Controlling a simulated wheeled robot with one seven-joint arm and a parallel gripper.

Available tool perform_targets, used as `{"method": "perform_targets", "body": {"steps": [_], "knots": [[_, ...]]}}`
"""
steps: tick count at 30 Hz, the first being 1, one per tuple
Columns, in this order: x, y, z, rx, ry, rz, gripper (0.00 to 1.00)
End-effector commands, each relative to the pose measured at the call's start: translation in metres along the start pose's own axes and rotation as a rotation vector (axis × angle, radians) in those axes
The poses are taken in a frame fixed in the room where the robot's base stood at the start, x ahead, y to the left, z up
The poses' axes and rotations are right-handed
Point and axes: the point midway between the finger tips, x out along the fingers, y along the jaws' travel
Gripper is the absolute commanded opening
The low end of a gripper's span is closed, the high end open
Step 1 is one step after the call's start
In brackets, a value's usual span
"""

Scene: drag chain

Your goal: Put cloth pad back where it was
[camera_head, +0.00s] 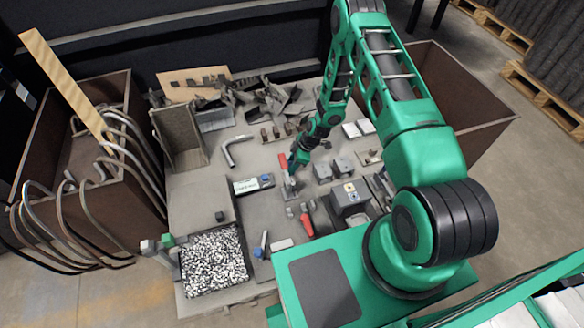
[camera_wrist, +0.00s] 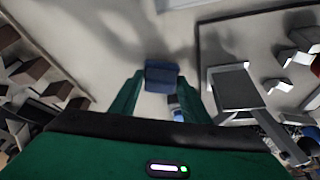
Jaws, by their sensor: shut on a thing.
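A small dark blue pad (camera_wrist: 162,76), which looks like the cloth pad, sits between the fingertips of my gripper (camera_wrist: 160,82) in the wrist view. The green fingers stand on either side of it, and my gripper is shut on it. In the head view my gripper (camera_head: 294,168) is low over the middle of the table, and I cannot make out the pad in it. The spot where the pad lay before cannot be told from these frames.
A white-labelled box (camera_head: 246,185) lies left of my gripper, and a red-handled tool (camera_head: 305,219) lies in front. Grey metal blocks (camera_head: 342,166) stand to the right. A tray of speckled pieces (camera_head: 213,260) is at the front left. A bent grey pipe (camera_head: 232,151) lies further back.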

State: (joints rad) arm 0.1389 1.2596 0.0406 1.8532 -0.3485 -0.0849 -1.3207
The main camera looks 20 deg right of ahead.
Motion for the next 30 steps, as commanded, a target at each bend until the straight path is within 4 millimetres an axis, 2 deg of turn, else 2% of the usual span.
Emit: {"method": "perform_targets", "body": {"steps": [3, 13, 14, 15, 16, 26, 30], "knots": [[0.01, 0.0, 0.007, 0.002, -0.001, -0.001, 0.24], [0.012, 0.0, 0.008, 0.002, -0.001, 0.0, 0.24], [0.012, 0.0, 0.008, 0.002, -0.001, 0.0, 0.49], [0.012, 0.0, 0.008, 0.002, -0.001, 0.0, 0.59], [0.012, 0.0, 0.008, 0.002, -0.001, 0.0, 0.61], [0.01, 0.0, 0.007, 0.002, -0.001, 0.0, 0.61], [-0.003, 0.001, 0.007, 0.002, -0.001, 0.002, 0.61]]}}
